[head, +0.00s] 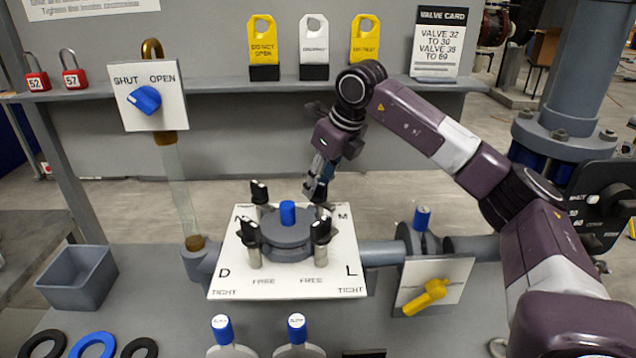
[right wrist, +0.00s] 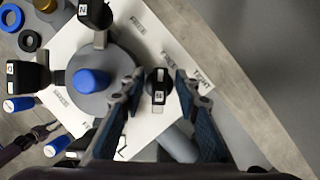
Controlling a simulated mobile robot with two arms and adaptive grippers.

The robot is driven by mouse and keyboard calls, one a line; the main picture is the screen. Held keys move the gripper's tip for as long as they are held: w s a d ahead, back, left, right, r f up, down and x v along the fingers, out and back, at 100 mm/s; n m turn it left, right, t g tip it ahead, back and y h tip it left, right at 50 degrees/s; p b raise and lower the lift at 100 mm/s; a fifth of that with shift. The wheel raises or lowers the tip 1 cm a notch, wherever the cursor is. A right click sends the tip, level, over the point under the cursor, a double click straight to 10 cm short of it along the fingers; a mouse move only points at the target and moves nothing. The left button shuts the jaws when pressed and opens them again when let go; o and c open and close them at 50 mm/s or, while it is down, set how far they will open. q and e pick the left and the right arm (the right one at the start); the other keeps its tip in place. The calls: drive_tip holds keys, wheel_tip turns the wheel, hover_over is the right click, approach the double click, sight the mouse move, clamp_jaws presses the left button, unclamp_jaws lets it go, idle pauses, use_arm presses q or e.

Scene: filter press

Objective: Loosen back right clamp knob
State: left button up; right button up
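The filter press has a round grey lid (head: 285,236) with a blue cap (head: 288,212) on a white lettered plate (head: 226,272). Black clamp knobs stand around the lid: back left (head: 259,192), front left (head: 248,232) and front right (head: 321,230). The back right knob, by the letter M, is mostly hidden by my gripper in the head view. In the right wrist view this black knob (right wrist: 158,85) with a white mark sits between my fingers. My right gripper (right wrist: 158,79) is open around it, with a small gap on each side.
A shut/open valve with a blue handle (head: 145,99) stands at left, a yellow-handled valve (head: 425,297) at right. A shelf (head: 215,86) with tags runs behind. Blue-capped bottles (head: 222,331) stand in front; a grey bin (head: 78,278) is at left.

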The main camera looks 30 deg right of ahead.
sight(334, 207)
drive_tip(key=v, duration=1.2)
idle(0.4)
